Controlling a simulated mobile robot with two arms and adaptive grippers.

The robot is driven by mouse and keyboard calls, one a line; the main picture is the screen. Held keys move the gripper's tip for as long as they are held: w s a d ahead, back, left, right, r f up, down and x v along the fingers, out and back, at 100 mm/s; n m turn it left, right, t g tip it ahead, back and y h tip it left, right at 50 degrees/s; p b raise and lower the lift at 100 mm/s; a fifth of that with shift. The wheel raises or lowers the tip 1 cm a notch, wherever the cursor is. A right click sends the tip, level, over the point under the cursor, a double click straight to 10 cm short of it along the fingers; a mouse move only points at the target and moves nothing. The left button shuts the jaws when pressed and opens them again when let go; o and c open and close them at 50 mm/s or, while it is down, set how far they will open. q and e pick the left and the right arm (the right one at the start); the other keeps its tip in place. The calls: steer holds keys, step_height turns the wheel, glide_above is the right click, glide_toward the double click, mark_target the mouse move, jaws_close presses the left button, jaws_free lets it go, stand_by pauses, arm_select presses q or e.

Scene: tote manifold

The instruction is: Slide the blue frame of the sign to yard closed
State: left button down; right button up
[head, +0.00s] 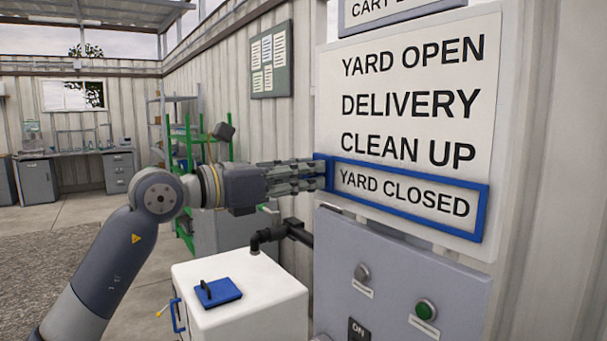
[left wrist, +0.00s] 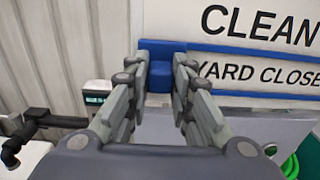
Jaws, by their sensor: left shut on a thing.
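The white sign (head: 405,105) on the wall lists YARD OPEN, DELIVERY, CLEAN UP and YARD CLOSED from top to bottom. The blue frame (head: 482,215) surrounds the YARD CLOSED line, the lowest one. It also shows in the left wrist view (left wrist: 230,49), with a blue tab at its left end. My left gripper (head: 322,174) is at the left end of the frame, its fingers shut on the blue tab. In the left wrist view my left gripper (left wrist: 160,78) has a finger on each side of the tab. My right gripper is in neither view.
Below the sign is a grey panel (head: 390,265) with knobs and a green button (head: 426,309). A white cabinet (head: 260,300) with a blue handle and a dark pipe (head: 270,236) stand below my left arm. A green rack (head: 187,150) is behind.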

arm_select(q)
steer(key=c, duration=1.4)
jaws_free()
steer(key=shift+a, duration=0.15)
steer(key=v, duration=1.2)
